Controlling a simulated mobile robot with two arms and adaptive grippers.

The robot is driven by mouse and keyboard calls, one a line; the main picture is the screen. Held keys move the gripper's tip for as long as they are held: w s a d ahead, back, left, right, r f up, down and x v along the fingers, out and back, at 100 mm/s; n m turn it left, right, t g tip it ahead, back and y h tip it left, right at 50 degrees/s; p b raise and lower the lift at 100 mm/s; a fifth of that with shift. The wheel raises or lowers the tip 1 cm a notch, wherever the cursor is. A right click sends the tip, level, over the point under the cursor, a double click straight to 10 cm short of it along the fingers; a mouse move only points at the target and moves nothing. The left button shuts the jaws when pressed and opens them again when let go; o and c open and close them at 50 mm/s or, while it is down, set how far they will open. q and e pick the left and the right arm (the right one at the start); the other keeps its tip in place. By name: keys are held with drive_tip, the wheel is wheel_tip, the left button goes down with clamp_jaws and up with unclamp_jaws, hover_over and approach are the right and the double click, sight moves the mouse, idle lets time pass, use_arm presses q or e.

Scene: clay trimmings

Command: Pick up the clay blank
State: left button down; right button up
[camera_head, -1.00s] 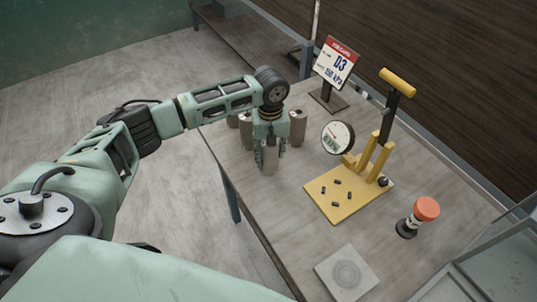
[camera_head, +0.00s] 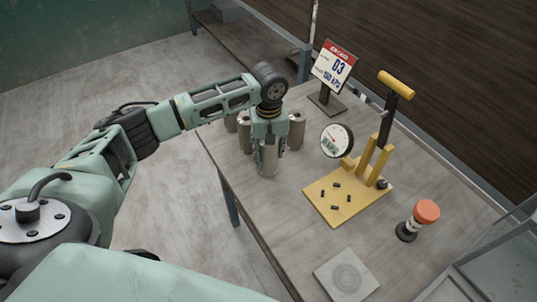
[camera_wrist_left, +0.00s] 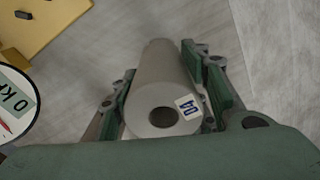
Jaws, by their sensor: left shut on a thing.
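A grey-brown clay blank (camera_head: 269,166), a hollow upright cylinder, is between the fingers of my left gripper (camera_head: 268,150) near the table's left edge. In the left wrist view the clay blank (camera_wrist_left: 162,75) shows its round end with a hole and a small label that seems to read D4. The green finger pads (camera_wrist_left: 212,85) press on both its sides, so the gripper is shut on it. I cannot tell whether its base touches the table. Similar cylinders (camera_head: 297,125) stand behind and beside the gripper. My right gripper is out of view.
A yellow lever press (camera_head: 340,212) with a round gauge (camera_head: 336,140) stands right of the gripper. An orange-topped device (camera_head: 426,211) and a square plate (camera_head: 346,274) are farther right and nearer. The table front-left is clear.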

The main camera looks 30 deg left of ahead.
use_arm(q)
drive_tip(key=w+d+r+b, duration=0.1)
drive_tip(key=d+r+b, duration=0.2)
drive_tip(key=d+r, duration=0.6)
drive_tip(key=d, duration=0.2)
drive_tip(key=shift+w+d+r, duration=0.2)
drive_tip(key=shift+d+r, duration=0.05)
drive_tip(key=shift+d, duration=0.05)
